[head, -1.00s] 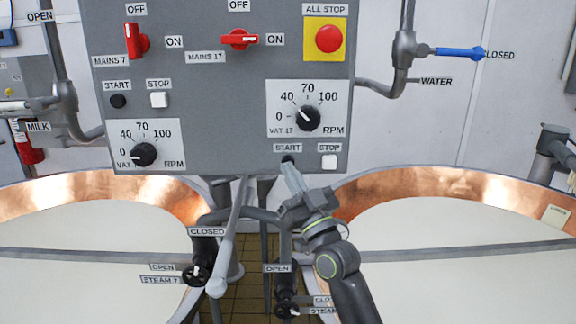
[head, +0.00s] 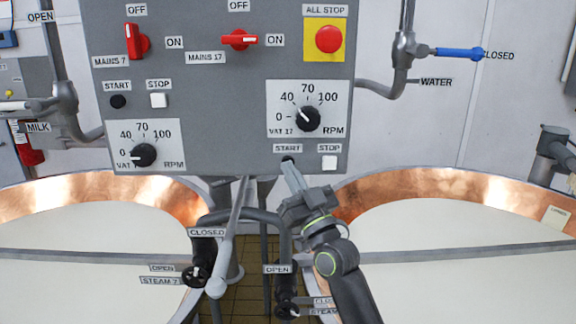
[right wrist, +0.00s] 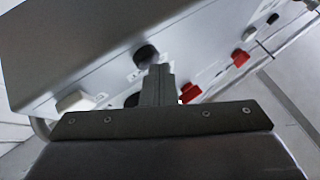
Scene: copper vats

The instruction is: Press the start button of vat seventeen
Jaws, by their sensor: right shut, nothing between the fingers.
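The vat 17 start button (head: 288,159) is a small dark round button under its START label, low on the grey control panel (head: 215,110). The white vat 17 stop button (head: 329,162) is just right of it; it also shows in the right wrist view (right wrist: 75,100). My right gripper (head: 289,166) is shut and empty, its fingertips pointing up at the start button and partly covering it. In the right wrist view its closed fingers (right wrist: 158,85) reach to the panel face beside a dark round shape. I cannot tell whether they touch the button.
The vat 17 RPM knob (head: 307,118) is just above. The red ALL STOP button (head: 328,39) and red mains 17 switch (head: 240,39) are higher up. Copper vats (head: 420,185) stand on both sides. Dark steam valves (head: 286,308) and pipes are below the panel.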

